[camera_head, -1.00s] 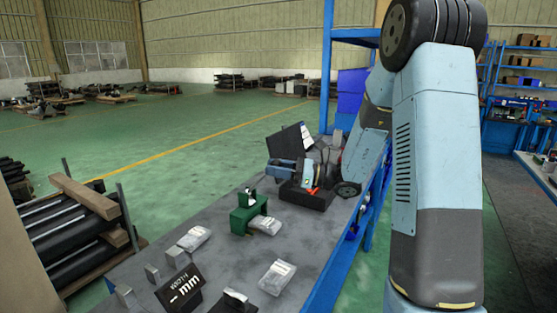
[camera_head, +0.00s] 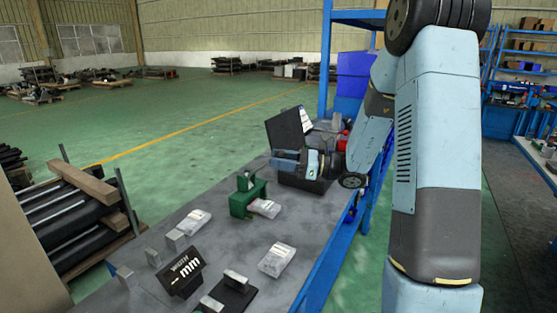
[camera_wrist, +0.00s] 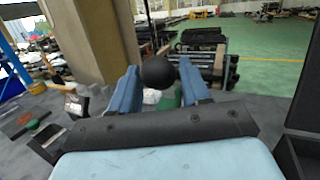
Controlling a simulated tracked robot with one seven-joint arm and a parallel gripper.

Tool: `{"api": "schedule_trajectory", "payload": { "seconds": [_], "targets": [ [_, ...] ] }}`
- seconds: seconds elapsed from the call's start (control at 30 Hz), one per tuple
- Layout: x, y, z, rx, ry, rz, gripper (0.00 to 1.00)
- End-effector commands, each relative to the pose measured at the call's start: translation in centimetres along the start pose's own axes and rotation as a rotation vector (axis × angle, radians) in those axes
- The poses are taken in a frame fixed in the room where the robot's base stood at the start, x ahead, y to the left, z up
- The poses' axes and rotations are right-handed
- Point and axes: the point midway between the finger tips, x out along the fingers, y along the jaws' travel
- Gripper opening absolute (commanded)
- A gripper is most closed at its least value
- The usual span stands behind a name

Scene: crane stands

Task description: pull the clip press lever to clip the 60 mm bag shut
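The green clip press (camera_head: 240,204) stands on the grey workbench in the head view, with a clear bag (camera_head: 265,208) at its right side. My gripper (camera_head: 276,161) is just beyond and to the right of the press, fingers pointing left. In the wrist view my gripper (camera_wrist: 158,70) is open, and a round black knob (camera_wrist: 158,73) appears between its fingertips. I cannot tell whether the fingers touch it. Something pale and something green show low behind the knob. The lever's shaft cannot be made out. Two more bags lie nearer, one left (camera_head: 194,222) and one right (camera_head: 277,260).
A dark open case (camera_head: 287,128) stands behind my gripper. Small metal blocks (camera_head: 174,240) sit at the left edge. Bench space between the bags is clear.

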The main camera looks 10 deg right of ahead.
Motion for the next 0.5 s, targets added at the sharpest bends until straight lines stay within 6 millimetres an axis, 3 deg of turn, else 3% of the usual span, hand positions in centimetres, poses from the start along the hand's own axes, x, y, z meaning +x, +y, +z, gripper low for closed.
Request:
{"api": "schedule_trajectory", "payload": {
  "seconds": [0.1,0.33,0.5],
  "targets": [
    [0.0,0.0,0.1,-0.001,-0.001,0.000,0.56],
    [-0.1,-0.1,0.1,-0.003,-0.002,-0.001,0.56],
    [-1.4,-0.1,0.1,-0.003,-0.002,-0.003,0.56]
  ]
}}
